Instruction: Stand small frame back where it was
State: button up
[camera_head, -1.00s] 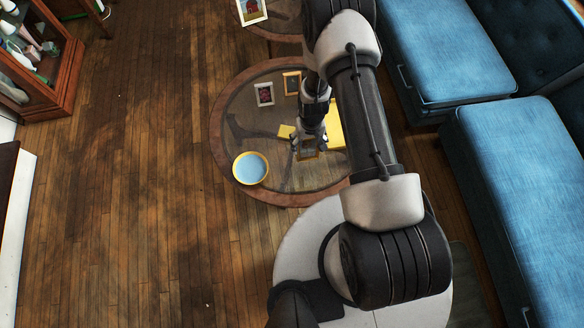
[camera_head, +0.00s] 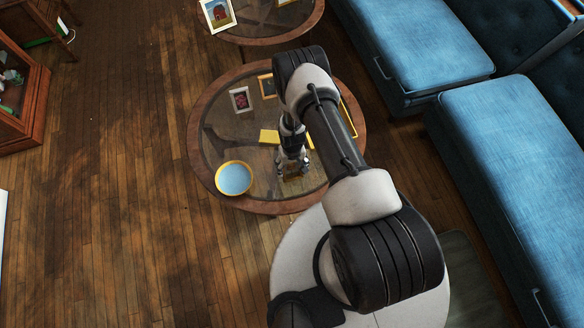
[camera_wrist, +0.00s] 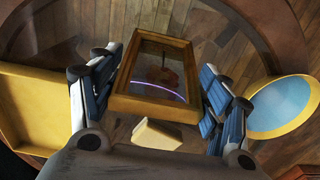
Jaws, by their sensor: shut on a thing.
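A small picture frame with a golden-brown wooden border (camera_wrist: 124,101) is between my gripper's fingers in the wrist view, with a dark picture in it. My gripper (camera_head: 294,172) is shut on it over the near part of the round glass-topped table (camera_head: 202,164). In the head view the held frame (camera_head: 298,178) is small and partly covered by the fingers. I cannot tell whether it touches the glass. A white frame (camera_head: 240,99) and a gold frame (camera_head: 267,86) stand at the table's far side.
A yellow-rimmed blue bowl (camera_head: 233,178) stands left of my gripper. A yellow block (camera_head: 269,136) lies behind it, and a yellow tray (camera_head: 349,117) is on the right, partly behind my arm. Blue sofas (camera_head: 520,150) line the right; a glass cabinet (camera_head: 25,110) stands left.

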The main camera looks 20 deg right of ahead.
jog(key=shift+f, duration=0.6)
jog(key=shift+f, duration=0.1)
jog(key=o, duration=1.2)
